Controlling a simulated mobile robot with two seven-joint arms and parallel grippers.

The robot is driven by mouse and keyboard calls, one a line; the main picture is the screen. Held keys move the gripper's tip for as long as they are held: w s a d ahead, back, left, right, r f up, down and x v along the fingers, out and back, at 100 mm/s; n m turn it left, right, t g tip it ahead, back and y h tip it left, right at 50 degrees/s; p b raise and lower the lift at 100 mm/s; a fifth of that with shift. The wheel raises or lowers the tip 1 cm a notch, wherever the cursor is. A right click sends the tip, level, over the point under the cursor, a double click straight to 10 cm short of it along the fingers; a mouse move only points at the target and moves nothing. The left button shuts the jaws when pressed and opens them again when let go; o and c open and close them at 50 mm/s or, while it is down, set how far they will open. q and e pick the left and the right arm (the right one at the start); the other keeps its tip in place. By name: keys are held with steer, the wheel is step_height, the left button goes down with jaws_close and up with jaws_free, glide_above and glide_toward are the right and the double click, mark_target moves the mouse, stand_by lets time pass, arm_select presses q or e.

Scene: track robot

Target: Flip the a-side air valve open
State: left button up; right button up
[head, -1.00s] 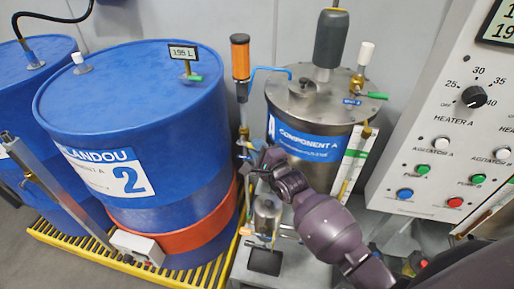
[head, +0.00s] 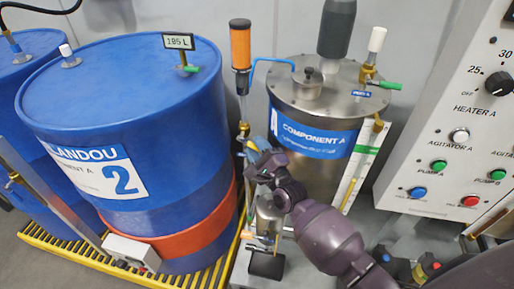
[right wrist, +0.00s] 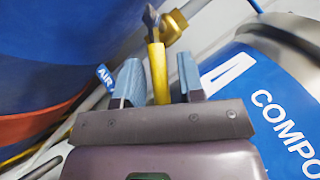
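The a-side air valve shows in the right wrist view as a yellow lever (right wrist: 158,72) with a brass body (right wrist: 176,24) behind it. A blue tag with "AIR" (right wrist: 104,74) is partly hidden by the left finger. My right gripper (right wrist: 160,80) is open, with its two blue-grey fingers on either side of the lever and a gap on each side. In the head view, my right gripper (head: 262,163) is beside the thin pipe left of the Component A tank and hides most of the valve. My left gripper is not in view.
The steel Component A tank (head: 318,110) stands close to the right of my gripper. A large blue drum (head: 110,90) stands on a yellow grate (head: 75,257) to the left. A control panel (head: 450,110) with buttons and a knob is at the right. Little free room surrounds the pipe.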

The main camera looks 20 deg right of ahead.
steer(key=shift+o, duration=0.3)
steer(key=shift+s+d+f, duration=0.1)
steer(key=shift+s+f, duration=0.05)
steer(key=shift+s, duration=0.1)
steer(key=v, duration=1)
steer(key=shift+s, duration=0.15)
